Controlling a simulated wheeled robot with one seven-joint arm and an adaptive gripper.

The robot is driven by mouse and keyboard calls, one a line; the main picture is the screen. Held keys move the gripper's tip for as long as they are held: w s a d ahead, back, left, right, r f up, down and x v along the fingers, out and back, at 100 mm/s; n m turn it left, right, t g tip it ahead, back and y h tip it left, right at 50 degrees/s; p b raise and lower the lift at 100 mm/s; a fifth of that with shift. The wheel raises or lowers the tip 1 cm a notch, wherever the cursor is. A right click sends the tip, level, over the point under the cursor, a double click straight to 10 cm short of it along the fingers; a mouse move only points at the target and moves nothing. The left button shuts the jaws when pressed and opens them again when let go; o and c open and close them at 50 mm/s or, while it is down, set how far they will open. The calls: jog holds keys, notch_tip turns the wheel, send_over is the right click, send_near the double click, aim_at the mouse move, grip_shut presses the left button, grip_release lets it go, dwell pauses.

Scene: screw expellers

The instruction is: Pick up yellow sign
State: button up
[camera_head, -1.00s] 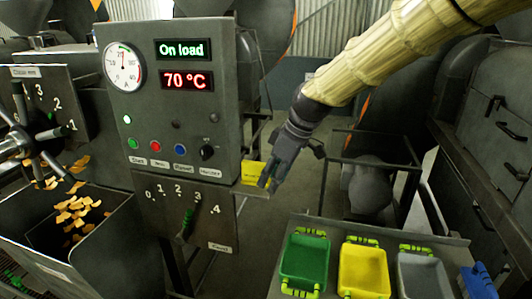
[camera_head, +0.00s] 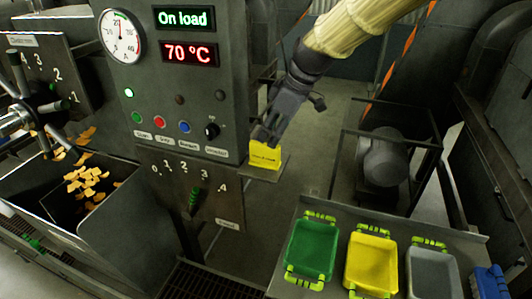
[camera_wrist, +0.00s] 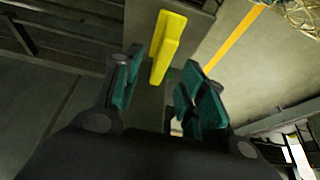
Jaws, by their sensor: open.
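The yellow sign (camera_head: 265,156) stands on a small ledge (camera_head: 270,172) at the lower right corner of the control panel. It has small dark writing on its face. My gripper (camera_head: 268,140) is just above the sign in the head view and covers a little of its top. In the wrist view, the sign (camera_wrist: 168,45) is seen from above as a narrow yellow shape beyond the fingertips. My gripper (camera_wrist: 160,88) is open there, with a teal-padded finger on each side and nothing between them. Whether the fingers touch the sign cannot be told.
The control panel (camera_head: 165,85) with buttons, gauge and displays stands close to my gripper's left. Green (camera_head: 311,250), yellow (camera_head: 371,263) and grey (camera_head: 433,275) trays sit on a table at lower right. A framed motor (camera_head: 384,158) stands behind.

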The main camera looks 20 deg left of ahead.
aim_at(265, 144)
jog(key=shift+s+a+f+p, duration=0.15)
jog(key=shift+s+f+p, duration=0.05)
jog(key=shift+p, duration=0.1)
jog(key=p+x, duration=0.1)
jog(key=x, duration=0.2)
jog(key=shift+w+a+p, duration=0.15)
jog(key=shift+p, duration=0.25)
jog(key=shift+a+f, duration=0.15)
jog(key=shift+f, duration=0.5)
grip_shut()
